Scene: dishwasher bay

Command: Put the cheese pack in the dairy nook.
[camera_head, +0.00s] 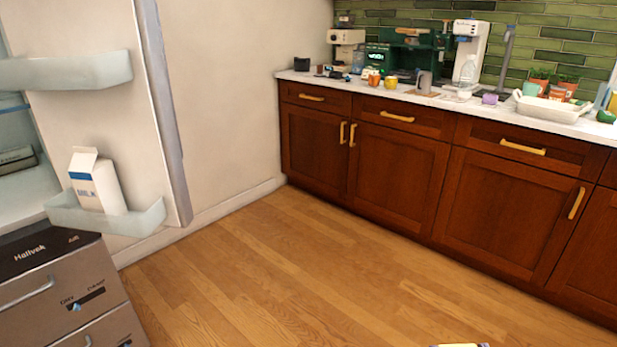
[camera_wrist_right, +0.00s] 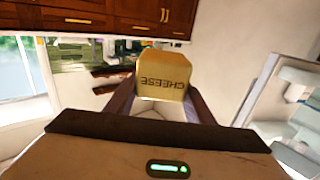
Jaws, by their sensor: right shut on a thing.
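The cheese pack (camera_wrist_right: 163,74) is a yellow block with dark "CHEESE" lettering, upside down in the right wrist view. My right gripper (camera_wrist_right: 162,100) is shut on it, one finger on each side. In the head view only a thin pale yellow sliver, probably the pack, shows at the bottom edge right of centre. The open fridge stands at the left of the head view, well away from that sliver. No place is labelled as the dairy nook, and I cannot tell which part of the fridge it is. My left gripper is out of view.
A milk carton (camera_head: 96,182) stands in the lower fridge door bin (camera_head: 140,222); the upper bin (camera_head: 70,71) looks empty. A counter (camera_head: 420,97) with appliances, cups and plants runs along the back right. The wooden floor (camera_head: 290,270) between is clear.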

